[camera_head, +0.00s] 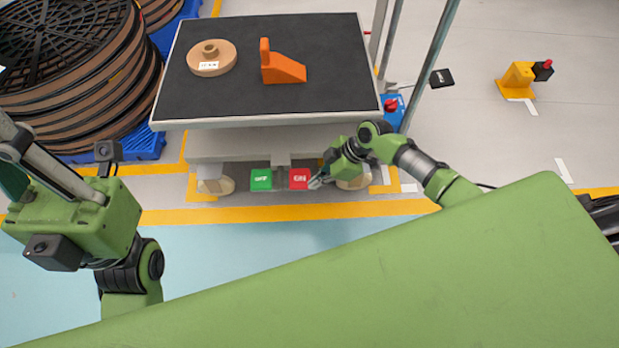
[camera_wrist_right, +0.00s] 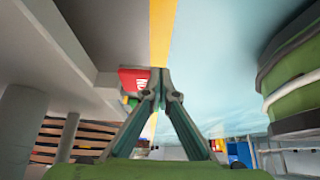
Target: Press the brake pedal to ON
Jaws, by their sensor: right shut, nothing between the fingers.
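The brake pedal pair sits on the floor below the front edge of the table. The red ON pedal (camera_head: 299,179) is on the right and the green OFF pedal (camera_head: 261,180) on the left. My right gripper (camera_head: 315,184) is shut and empty, low by the right edge of the red pedal. In the right wrist view its closed fingertips (camera_wrist_right: 160,74) overlap the edge of the red pedal (camera_wrist_right: 131,78); I cannot tell whether they touch. Whether either pedal is pushed down does not show. My left arm is at the left, its fingers not clear.
A black-topped table (camera_head: 330,45) bears an orange block (camera_head: 284,72) and a brown spool (camera_head: 226,56). Large reels (camera_head: 60,60) on a blue pallet stand left. A blue box with a red knob (camera_head: 391,105) is at the table's right corner. Teal floor in front is clear.

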